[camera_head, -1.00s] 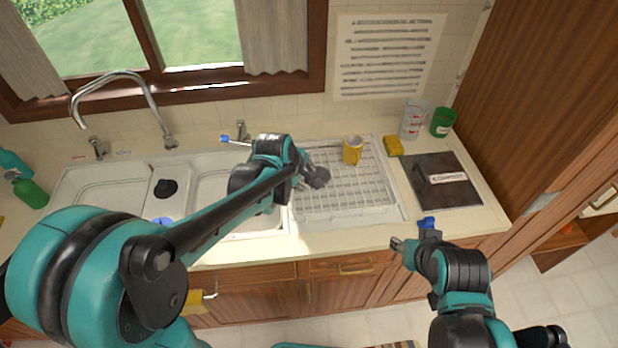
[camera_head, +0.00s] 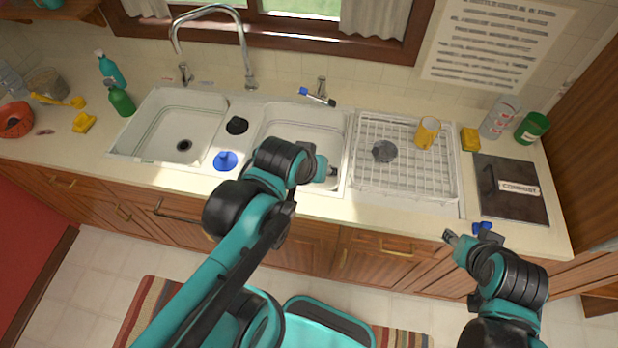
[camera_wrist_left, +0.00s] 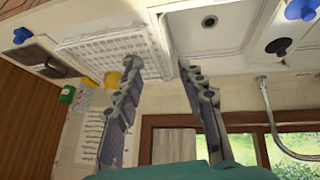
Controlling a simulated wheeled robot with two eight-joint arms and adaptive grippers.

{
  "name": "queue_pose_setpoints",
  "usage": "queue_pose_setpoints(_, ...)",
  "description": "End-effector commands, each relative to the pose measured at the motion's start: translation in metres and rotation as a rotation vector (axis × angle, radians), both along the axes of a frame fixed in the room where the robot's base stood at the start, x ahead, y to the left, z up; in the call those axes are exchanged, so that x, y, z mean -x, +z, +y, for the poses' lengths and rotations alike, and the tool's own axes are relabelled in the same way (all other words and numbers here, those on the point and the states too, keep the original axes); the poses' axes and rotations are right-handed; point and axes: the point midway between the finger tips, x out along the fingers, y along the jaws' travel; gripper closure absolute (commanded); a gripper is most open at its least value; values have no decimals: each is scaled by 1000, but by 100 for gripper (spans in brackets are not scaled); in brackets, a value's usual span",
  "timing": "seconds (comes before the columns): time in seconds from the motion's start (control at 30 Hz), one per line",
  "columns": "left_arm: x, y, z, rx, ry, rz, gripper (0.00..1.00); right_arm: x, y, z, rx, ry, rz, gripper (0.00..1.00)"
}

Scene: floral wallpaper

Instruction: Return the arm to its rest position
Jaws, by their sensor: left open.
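My left gripper (camera_head: 318,165) is above the right sink basin near the drying rack, with its arm reaching up from the bottom left. In the left wrist view its two fingers (camera_wrist_left: 160,72) are spread wide with nothing between them. The white wire drying rack (camera_head: 365,186) holds an upright yellow mug (camera_head: 428,132) and a grey round object (camera_head: 384,151).
The tall faucet (camera_head: 243,45) arches behind the sinks. A blue plunger-like piece (camera_head: 225,161) sits on the sink divider. Green bottles (camera_head: 121,100) stand left. A yellow sponge (camera_head: 471,139), glass, green can (camera_head: 532,127) and dark board (camera_head: 510,190) are at right. The floor in front shows a striped rug.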

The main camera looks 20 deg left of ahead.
Motion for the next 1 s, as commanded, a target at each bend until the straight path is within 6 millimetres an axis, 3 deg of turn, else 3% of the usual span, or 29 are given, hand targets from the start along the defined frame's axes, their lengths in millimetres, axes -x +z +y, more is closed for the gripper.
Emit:
queue_pose_setpoints(0.1,22,-7,9,-103,-108,-19,60,0,0,0,0,0,0,60)
queue_pose_setpoints(0.2,30,-9,12,-151,-160,-26,60,0,0,0,0,0,0,60)
queue_pose_setpoints(0.63,31,-17,13,-163,-174,-28,60,0,-7,0,0,0,0,60)
queue_pose_setpoints(0.77,31,-42,13,-163,-174,-28,60,0,-32,0,0,0,0,60)
queue_pose_setpoints(1.0,31,-112,13,-163,-174,-28,60,0,-103,0,0,0,0,60)
